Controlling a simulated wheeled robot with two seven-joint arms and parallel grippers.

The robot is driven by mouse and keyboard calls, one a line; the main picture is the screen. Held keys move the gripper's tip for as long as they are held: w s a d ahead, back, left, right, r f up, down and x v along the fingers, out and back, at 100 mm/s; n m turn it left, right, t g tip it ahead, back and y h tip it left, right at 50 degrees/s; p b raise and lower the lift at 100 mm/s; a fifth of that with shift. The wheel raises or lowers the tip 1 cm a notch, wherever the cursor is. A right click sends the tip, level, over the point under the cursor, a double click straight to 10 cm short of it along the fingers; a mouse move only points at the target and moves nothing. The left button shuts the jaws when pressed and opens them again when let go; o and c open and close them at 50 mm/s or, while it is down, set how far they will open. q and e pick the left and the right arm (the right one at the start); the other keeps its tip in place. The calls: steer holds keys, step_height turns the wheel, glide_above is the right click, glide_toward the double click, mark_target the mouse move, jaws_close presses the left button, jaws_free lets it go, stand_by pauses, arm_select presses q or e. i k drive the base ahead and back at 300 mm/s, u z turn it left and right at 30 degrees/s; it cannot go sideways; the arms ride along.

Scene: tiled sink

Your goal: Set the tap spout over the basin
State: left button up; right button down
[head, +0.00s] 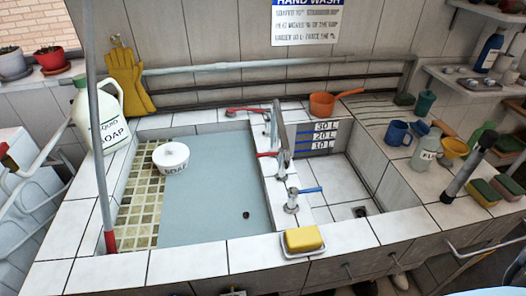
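The tap (280,137) stands on the tiled divider between two basins. Its grey spout looks raised and lies roughly along the divider; I cannot tell exactly where its outlet points. The smaller right basin (335,180) has white tiles, litre marks and a drain. Neither of my grippers can be made out in the head view.
A white soap bowl (171,157) is in the left basin. A yellow sponge (303,239) lies on a dish at the front edge. A soap jug (97,112) stands back left; a grey pole (97,130) crosses the left. Cups and bottles crowd the right counter.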

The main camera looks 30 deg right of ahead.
mark_target(286, 153)
steer(key=u, duration=1.9)
steer(key=k, duration=0.65)
steer(key=z, duration=1.35)
